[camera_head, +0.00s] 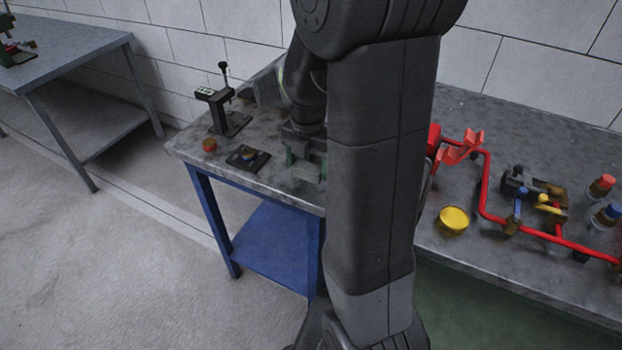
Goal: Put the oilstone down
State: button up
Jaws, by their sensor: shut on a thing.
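My gripper (304,152) is low over the blue-legged bench, left of my large dark arm link, pointing down. It is shut on a small grey-green block, the oilstone (304,168), just above or at the bench top near its front edge. I cannot tell whether the block touches the surface. My arm hides part of the gripper and the bench behind it.
The bench top (272,128) holds a black upright stand (228,115), a red-topped piece (210,145) and a black plate (248,158) to the left.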

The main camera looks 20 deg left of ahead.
aim_at(308, 176)
jog(key=shift+f, duration=2)
jog(key=shift+f, duration=0.15)
jog(key=o, duration=0.9)
jog(key=shift+o, duration=0.2)
notch_tip(308, 176, up, 12)
jog(key=shift+r, duration=0.15)
jog(key=shift+f, duration=4.35)
